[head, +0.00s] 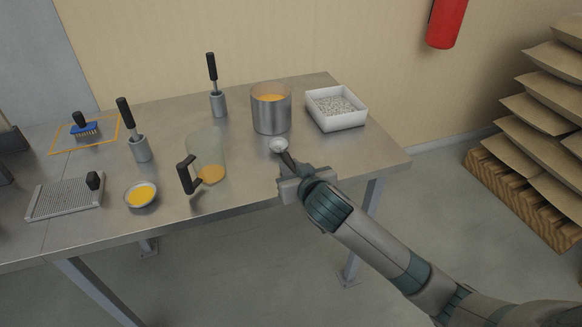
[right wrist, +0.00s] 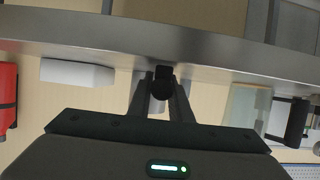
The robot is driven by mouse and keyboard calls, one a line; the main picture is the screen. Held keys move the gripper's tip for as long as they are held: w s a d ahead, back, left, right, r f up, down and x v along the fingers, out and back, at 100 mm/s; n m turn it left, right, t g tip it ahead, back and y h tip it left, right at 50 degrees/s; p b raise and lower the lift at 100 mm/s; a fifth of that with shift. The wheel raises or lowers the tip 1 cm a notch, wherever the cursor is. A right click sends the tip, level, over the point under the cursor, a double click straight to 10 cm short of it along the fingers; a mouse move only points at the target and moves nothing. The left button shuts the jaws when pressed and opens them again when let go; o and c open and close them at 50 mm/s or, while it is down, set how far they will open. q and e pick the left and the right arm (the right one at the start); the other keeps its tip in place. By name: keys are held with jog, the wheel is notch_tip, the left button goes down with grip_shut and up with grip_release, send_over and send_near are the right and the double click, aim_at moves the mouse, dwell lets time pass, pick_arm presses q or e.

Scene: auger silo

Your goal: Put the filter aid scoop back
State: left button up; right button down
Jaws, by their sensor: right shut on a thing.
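My right gripper (head: 291,178) is at the front right of the steel table, shut on the dark handle of a small scoop. The scoop's round pale metal bowl (head: 278,145) points away from me, toward the steel pot. In the right wrist view the black handle end (right wrist: 162,82) sits between the two fingers. A white tray (head: 353,124) of pale granules stands at the back right of the table, beyond the gripper. Two black-handled tools stand upright in steel holders, one at the back (head: 218,104) and one farther left (head: 142,150). My left gripper is out of view.
A steel pot (head: 271,116) with orange contents stands behind the scoop. A clear jug (head: 207,147) with a black handle is to its left. A small bowl (head: 141,196), a grey grate (head: 62,198) and a blue brush (head: 85,128) are farther left. The right front table corner is clear.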

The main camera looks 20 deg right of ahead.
jog(key=shift+f, duration=0.1)
jog(key=c, duration=1.6)
grip_release()
jog(key=shift+r, duration=0.2)
jog(key=v, duration=1.2)
